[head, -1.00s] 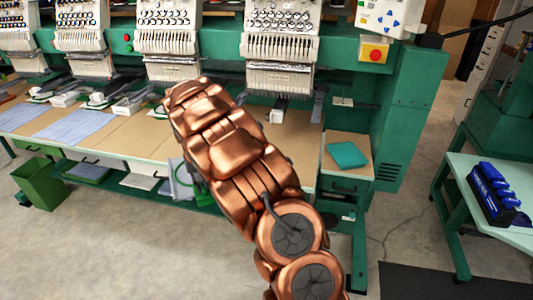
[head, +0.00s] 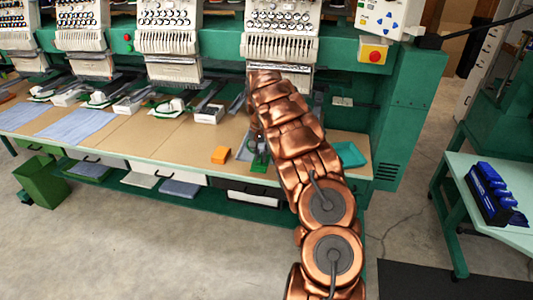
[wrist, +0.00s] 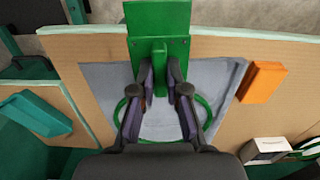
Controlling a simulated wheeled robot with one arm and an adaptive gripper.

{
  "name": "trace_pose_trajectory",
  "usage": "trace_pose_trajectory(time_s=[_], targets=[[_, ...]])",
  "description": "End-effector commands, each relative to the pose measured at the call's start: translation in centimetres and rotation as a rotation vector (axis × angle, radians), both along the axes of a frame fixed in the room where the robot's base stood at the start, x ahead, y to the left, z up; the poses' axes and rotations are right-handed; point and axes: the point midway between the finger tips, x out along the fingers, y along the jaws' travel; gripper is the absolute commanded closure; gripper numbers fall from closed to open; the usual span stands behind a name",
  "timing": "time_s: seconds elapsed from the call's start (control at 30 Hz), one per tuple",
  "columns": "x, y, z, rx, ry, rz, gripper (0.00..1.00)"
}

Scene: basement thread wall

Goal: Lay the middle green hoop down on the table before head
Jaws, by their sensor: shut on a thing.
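My gripper (wrist: 160,78) is shut on the green tab of a green hoop (wrist: 203,108) in the wrist view. The hoop's ring shows on both sides of my fingers, and a flat green plate (wrist: 160,20) extends past the fingertips. The hoop is over a blue-grey cloth (wrist: 102,75) on the tan table (wrist: 275,50). I cannot tell whether it touches the cloth. In the head view my arm covers most of the gripper, and a bit of green (head: 260,162) shows near the table's front edge, before the rightmost embroidery head (head: 282,45).
An orange block (head: 220,155) lies left of my gripper on the table (head: 160,138). A teal folded cloth (head: 350,154) lies to the right, partly behind my arm. A white box (head: 208,114) stands farther back. A side table (head: 500,220) with blue items is at the right.

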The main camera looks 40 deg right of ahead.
Motion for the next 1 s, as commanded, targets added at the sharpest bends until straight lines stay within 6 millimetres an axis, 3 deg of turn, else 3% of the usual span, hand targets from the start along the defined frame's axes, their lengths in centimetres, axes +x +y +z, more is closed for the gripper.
trace_pose_trajectory(time_s=[0.1,0.3,0.57,1.0], targets=[[-0.5,-1.5,0.0,0.002,-0.002,-0.036,1.0],[-0.8,-2.4,0.1,0.003,-0.004,-0.06,1.0],[-0.9,-2.4,-0.6,0.004,-0.004,-0.063,1.0],[-0.9,-2.3,-4.0,0.004,-0.002,-0.06,1.0]])
